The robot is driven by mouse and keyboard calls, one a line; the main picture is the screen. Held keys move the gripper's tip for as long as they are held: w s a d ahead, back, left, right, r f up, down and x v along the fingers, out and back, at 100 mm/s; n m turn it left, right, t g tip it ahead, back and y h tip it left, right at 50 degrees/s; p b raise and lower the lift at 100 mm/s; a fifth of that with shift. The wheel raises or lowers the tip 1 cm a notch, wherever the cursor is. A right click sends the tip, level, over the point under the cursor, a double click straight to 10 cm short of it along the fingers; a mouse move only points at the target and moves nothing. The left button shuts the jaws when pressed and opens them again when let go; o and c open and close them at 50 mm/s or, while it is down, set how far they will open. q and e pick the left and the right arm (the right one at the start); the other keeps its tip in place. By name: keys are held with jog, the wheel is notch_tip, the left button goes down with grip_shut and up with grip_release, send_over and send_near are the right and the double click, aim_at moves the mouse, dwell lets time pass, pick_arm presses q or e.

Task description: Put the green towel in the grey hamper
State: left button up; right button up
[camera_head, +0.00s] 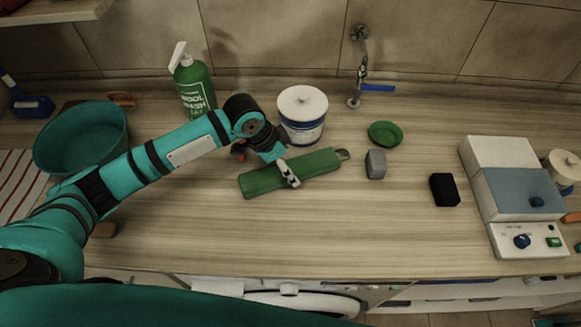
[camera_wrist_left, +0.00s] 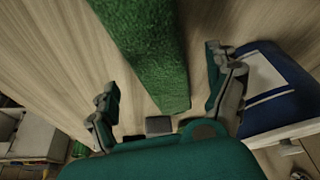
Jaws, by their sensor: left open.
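The green towel (camera_head: 322,162) lies on the wooden counter as a long flat roll, slanting up to the right. In the left wrist view the towel (camera_wrist_left: 150,50) runs from the top edge down between my fingers. My left gripper (camera_head: 272,160) is over the towel's middle, one finger on its near side. In the left wrist view my left gripper (camera_wrist_left: 161,88) is open, with a finger on each side of the towel and gaps showing. I see no grey hamper. My right gripper is not in view.
A white tub (camera_head: 302,108) stands just behind the towel, and a green bottle (camera_head: 194,88) is left of it. A grey block (camera_head: 376,164), green bowl (camera_head: 385,133) and black block (camera_head: 444,189) are to the right. A teal basin (camera_head: 82,140) is at left. The front counter is mostly clear.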

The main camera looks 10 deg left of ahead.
pick_arm(q)
jog(key=shift+x, duration=1.15)
jog(key=shift+r, duration=0.1)
jog(key=c, duration=1.4)
